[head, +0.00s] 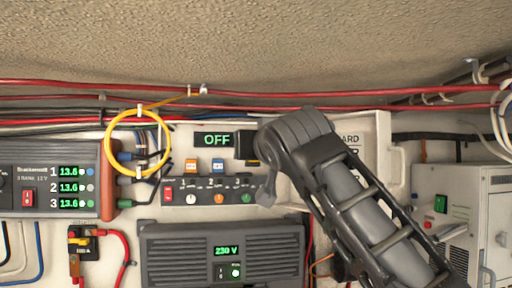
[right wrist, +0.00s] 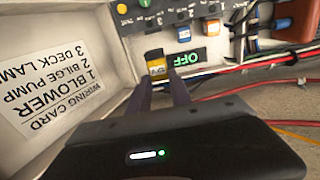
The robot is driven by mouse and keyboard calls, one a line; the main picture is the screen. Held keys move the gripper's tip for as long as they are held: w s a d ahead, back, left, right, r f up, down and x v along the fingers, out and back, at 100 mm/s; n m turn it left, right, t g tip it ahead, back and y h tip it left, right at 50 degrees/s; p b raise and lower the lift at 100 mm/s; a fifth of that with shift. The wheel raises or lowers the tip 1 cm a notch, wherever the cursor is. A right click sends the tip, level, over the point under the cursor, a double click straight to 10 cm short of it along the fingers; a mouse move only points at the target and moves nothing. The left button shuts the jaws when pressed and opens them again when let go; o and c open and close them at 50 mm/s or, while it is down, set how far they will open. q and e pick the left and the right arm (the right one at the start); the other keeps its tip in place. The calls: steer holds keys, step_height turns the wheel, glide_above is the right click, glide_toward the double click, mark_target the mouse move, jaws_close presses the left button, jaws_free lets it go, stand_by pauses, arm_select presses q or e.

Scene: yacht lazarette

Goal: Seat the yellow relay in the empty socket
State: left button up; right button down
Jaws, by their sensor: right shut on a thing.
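The yellow relay (right wrist: 157,68) is between the fingertips of my right gripper (right wrist: 160,84) in the right wrist view, next to the green OFF display (right wrist: 188,58). My right gripper is shut on it. In the head view only a small dark and yellow part of the relay (head: 254,161) shows beside my right arm. An orange relay (head: 191,166) and a blue relay (head: 218,167) sit in a row on the switch panel (head: 206,191). I cannot make out the empty socket, and cannot tell whether the relay touches the panel. My left gripper is out of view.
A wiring card (right wrist: 50,90) is on the white wall close beside my right gripper. A yellow cable loop (head: 109,158) hangs left of the panel. A 230 V unit (head: 222,255) is below it. Red cables (head: 260,92) run above. A white cabinet (head: 470,215) stands at right.

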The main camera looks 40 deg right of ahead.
steer(key=shift+w+d, duration=0.1)
steer(key=shift+w, duration=0.05)
steer(key=shift+f+p+x, duration=0.2)
steer(key=shift+p+x, duration=0.05)
steer(key=shift+x, duration=1.65)
steer(key=shift+f+p+x, duration=0.15)
steer(key=shift+p+x, duration=0.15)
steer(key=shift+x, duration=1.65)
steer(key=shift+f+p+x, duration=0.2)
steer(key=shift+p+x, duration=0.05)
steer(key=shift+x, duration=1.65)
steer(key=shift+f+b, duration=0.95)
steer(key=c, duration=1.1)
jaws_free()
